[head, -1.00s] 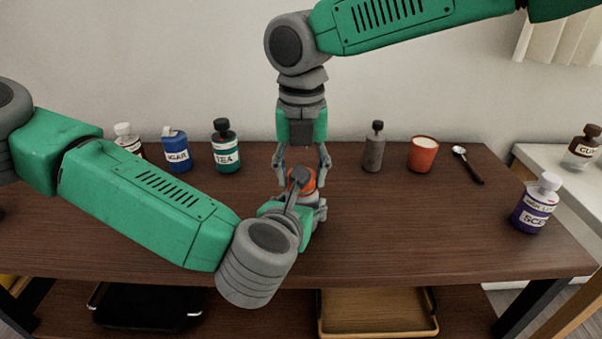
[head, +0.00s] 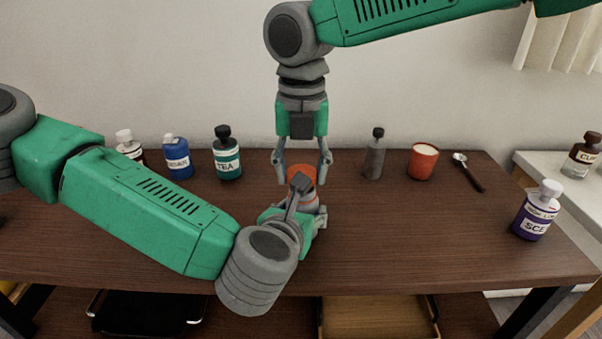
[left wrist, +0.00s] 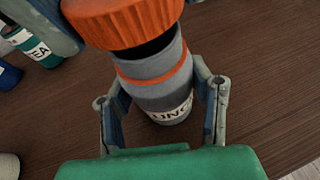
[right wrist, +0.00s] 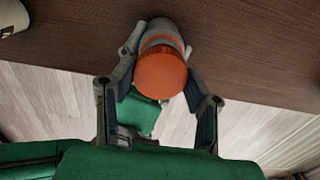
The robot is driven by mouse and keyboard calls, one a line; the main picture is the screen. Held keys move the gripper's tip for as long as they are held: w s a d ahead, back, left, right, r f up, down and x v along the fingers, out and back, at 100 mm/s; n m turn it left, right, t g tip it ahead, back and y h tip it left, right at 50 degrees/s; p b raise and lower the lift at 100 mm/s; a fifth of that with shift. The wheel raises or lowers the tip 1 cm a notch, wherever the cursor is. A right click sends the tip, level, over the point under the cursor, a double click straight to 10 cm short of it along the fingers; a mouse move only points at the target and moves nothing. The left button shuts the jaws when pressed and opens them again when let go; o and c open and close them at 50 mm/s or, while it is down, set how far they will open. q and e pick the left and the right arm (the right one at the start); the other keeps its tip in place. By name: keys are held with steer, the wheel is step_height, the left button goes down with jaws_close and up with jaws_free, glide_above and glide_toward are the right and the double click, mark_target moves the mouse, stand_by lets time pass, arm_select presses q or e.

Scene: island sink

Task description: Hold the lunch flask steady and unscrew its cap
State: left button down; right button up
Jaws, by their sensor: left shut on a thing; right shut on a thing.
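The lunch flask (left wrist: 152,78) is grey with an orange band and a partly hidden label, seen in the left wrist view. My left gripper (head: 303,212) is shut around its body low over the table; my left wrist hides much of it in the head view. The orange ribbed cap (head: 302,173) sits above the flask. In the left wrist view the cap (left wrist: 125,22) is apart from the body, with a dark gap beneath it. My right gripper (head: 302,163) points down from above, shut on the cap. The cap (right wrist: 161,74) also shows between its fingers in the right wrist view.
At the back left stand a brown bottle (head: 130,149), a blue sugar jar (head: 177,160) and a green tea jar (head: 227,165). A grey bottle (head: 375,158), a red cup (head: 423,163), a spoon (head: 470,174) and a purple bottle (head: 533,218) are right. The table's front right is clear.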

steer(key=shift+r, duration=2)
arm_select(q)
steer(key=c, duration=0.7)
jaws_free()
